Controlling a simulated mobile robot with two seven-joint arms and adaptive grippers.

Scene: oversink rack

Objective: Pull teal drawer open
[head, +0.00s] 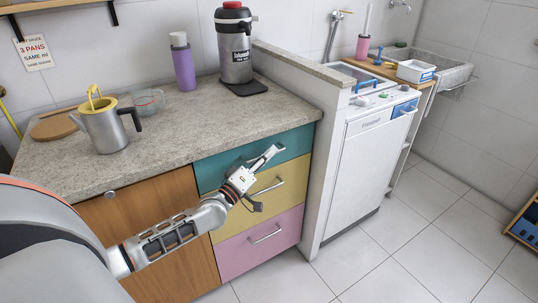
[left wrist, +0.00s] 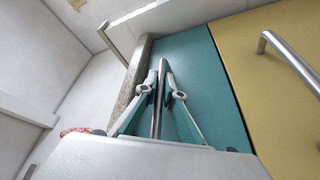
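The teal drawer (head: 211,171) is the top one of three in the counter unit, and its front looks flush with the yellow drawer below. Its metal bar handle (left wrist: 157,112) shows in the left wrist view against the teal front (left wrist: 205,75). My left gripper (head: 268,158) is at the teal front in the head view and hides most of the handle there. In the left wrist view the fingers of my left gripper (left wrist: 162,88) are close together, one on each side of the bar, and look shut on it. My right gripper is not in view.
Below are the yellow drawer (head: 290,172) and the pink drawer (head: 236,256), with bar handles. The countertop (head: 190,125) holds a kettle (head: 104,130), a purple bottle (head: 184,68) and a dispenser (head: 235,50). A white appliance (head: 362,165) stands right. The tiled floor ahead is clear.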

